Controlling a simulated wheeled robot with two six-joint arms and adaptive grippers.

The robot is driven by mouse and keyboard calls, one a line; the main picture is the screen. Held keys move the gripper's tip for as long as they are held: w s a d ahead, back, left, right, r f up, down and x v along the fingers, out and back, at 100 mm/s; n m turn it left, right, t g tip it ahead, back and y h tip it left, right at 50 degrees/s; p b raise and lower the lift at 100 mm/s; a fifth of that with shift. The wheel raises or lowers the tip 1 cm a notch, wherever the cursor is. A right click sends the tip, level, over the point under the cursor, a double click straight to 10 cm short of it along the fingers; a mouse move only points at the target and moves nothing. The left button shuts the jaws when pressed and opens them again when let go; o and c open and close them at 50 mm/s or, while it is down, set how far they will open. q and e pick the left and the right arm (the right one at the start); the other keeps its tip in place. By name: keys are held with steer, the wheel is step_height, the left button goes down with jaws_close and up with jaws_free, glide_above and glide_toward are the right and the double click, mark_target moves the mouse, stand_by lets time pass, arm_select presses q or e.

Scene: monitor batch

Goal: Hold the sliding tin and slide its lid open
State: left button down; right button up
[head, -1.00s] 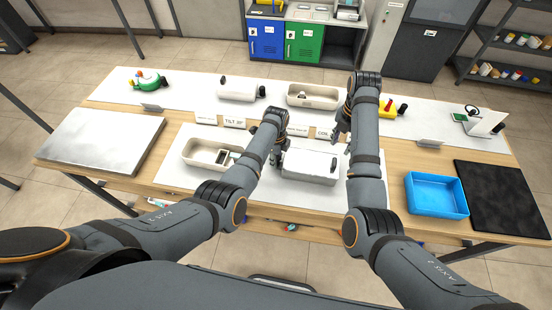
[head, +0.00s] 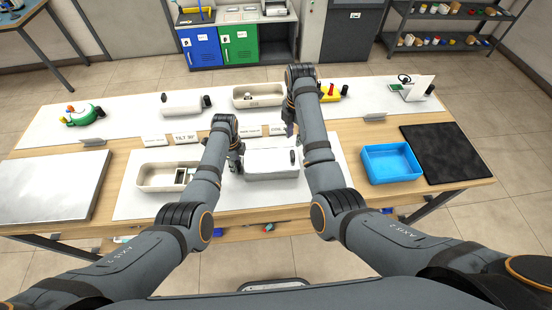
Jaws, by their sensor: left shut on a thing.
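The sliding tin (head: 268,166) is a pale, closed box lying on the white mat in the middle of the table. A small dark knob (head: 292,157) shows near its right end. My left gripper (head: 237,160) is at the tin's left end and is shut on it. My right gripper (head: 290,130) is just behind and above the tin's right end, apart from the knob. Its fingers are small and partly hidden by my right arm, so I cannot tell whether they are open.
An open pale tray (head: 150,187) with items stands left of the tin. A blue tray (head: 391,176) and a black mat (head: 478,150) are at the right. Small label signs (head: 186,138) stand behind the tin. A grey plate (head: 55,190) lies far left.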

mark_target(293, 154)
steer(key=m, duration=0.6)
steer(key=shift+f, duration=0.35)
steer(key=m, duration=0.5)
steer(key=shift+f+m, duration=0.3)
steer(key=shift+m, duration=0.1)
steer(key=m, duration=0.5)
steer(key=shift+f+m, duration=0.25)
steer(key=shift+m, duration=0.15)
steer(key=m, duration=0.4)
steer(key=shift+f, duration=0.25)
steer(key=m, duration=0.3)
steer(key=shift+f, duration=3.65)
jaws_close()
